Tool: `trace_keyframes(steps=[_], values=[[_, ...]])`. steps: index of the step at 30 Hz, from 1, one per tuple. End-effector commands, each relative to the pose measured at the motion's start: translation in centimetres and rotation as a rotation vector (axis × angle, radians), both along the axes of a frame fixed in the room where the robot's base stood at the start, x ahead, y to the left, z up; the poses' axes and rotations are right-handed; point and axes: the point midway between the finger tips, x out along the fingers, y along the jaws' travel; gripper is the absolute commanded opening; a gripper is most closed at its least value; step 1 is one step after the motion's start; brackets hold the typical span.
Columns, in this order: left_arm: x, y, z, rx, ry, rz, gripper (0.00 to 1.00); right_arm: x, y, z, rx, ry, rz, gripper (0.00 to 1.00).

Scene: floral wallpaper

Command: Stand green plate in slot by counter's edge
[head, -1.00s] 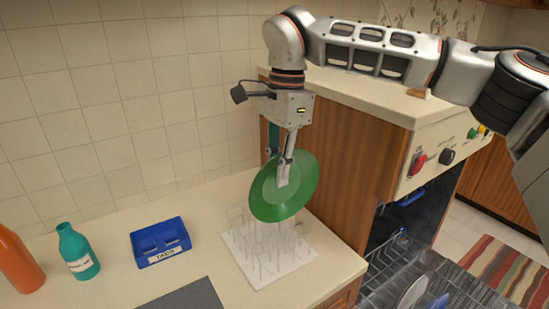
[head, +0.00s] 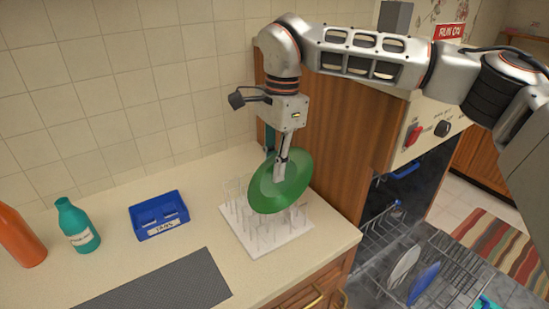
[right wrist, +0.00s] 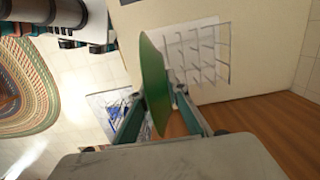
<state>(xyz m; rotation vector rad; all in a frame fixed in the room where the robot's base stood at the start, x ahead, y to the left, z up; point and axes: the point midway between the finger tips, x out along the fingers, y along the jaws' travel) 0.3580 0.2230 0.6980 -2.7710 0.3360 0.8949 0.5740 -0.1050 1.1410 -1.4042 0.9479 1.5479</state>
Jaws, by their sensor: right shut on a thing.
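The green plate (head: 283,186) is tilted, near upright, over the white rack (head: 272,240) on the counter. My right gripper (head: 279,172) is shut on the upper part of the plate. In the right wrist view the plate (right wrist: 154,80) shows nearly edge-on between the fingers, with the rack (right wrist: 197,52) beyond it. The plate hides part of the rack's prongs, and I cannot tell whether its lower edge is in a slot. The rack stands close to the counter's edge (head: 325,254). My left gripper is not in view.
A blue caddy (head: 159,229), a teal bottle (head: 77,224) and an orange bottle (head: 19,236) stand left on the counter. A grey mat (head: 165,286) lies in front. An open dishwasher rack (head: 440,262) holding plates is at right. A wooden cabinet side (head: 325,150) rises behind the gripper.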

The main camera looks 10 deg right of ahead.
Motion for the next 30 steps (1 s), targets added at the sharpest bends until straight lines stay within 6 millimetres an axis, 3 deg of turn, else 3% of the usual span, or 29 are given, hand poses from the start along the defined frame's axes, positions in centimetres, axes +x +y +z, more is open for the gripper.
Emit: trace_keyframes(steps=[30], values=[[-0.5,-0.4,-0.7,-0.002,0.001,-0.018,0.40,0.0,0.0,-7.3,0.000,0.000,0.000,0.00]])
